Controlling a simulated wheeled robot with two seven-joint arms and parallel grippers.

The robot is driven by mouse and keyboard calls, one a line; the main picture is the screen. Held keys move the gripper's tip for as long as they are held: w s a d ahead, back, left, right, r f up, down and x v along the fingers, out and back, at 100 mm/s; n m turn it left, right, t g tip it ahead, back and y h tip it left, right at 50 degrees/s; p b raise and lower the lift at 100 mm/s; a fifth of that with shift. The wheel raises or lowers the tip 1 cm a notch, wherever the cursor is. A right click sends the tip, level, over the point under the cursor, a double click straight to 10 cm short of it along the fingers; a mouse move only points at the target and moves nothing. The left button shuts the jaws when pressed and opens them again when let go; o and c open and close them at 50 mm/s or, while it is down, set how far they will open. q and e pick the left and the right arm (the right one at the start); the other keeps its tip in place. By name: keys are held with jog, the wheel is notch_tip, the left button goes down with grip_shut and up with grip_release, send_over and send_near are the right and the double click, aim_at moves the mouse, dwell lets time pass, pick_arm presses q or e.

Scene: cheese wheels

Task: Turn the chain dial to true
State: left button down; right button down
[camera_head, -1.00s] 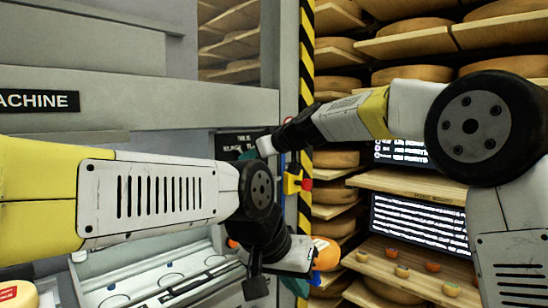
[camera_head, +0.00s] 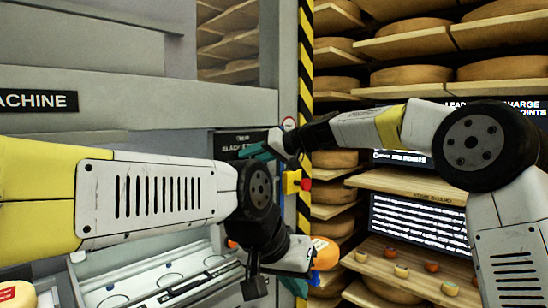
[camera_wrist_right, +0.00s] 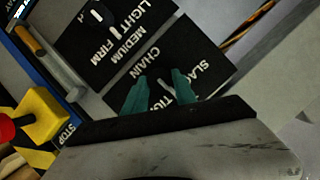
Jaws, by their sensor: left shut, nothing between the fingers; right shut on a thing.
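The chain dial's black plate (camera_wrist_right: 196,60) is in the right wrist view, with CHAIN, SLACK and part of TIGHT readable. My left gripper (camera_head: 308,282) is low, shut and empty, beside a rounded orange thing (camera_head: 326,252).
A second plate (camera_wrist_right: 106,40) marked LIGHT, MEDIUM, FIRM adjoins the chain plate. A red-and-yellow stop button (camera_head: 297,183) sits close below the right gripper. A striped post (camera_head: 306,90) stands beside it. Shelves of cheese wheels (camera_head: 412,75) fill the right.

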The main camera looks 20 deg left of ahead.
dwell(0.3)
jog(key=c, duration=1)
grip_release()
jog(key=shift+d, duration=0.1)
jog(key=v, duration=0.7)
jog(key=shift+d, duration=0.3)
